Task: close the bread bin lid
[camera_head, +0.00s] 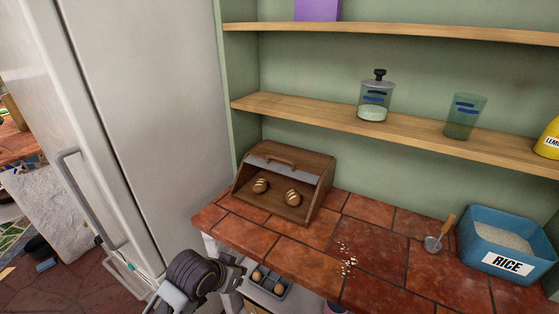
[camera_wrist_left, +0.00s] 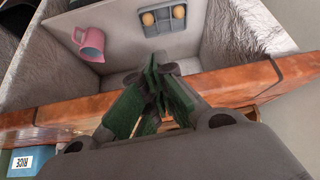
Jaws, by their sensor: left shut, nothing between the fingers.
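The wooden bread bin (camera_head: 318,172) stands at the back left of the tiled counter in the head view. Its front is open, with two bread rolls (camera_head: 261,186) visible inside. The lid (camera_head: 285,166), with a wooden handle (camera_head: 281,160), is raised near the top of the bin. My left gripper (camera_head: 236,268) is below and in front of the bin, by the counter's front edge, apart from the bin. In the left wrist view its green fingers (camera_wrist_left: 157,72) are together and empty. My right gripper is not in view.
Below the counter edge (camera_wrist_left: 235,86) is an open pale compartment with a grey tray (camera_wrist_left: 178,40) and a pink mug (camera_wrist_left: 92,42). A scoop (camera_head: 433,243) and a blue rice bin (camera_head: 475,245) stand on the right. Shelves hang above; a fridge (camera_head: 160,90) stands left.

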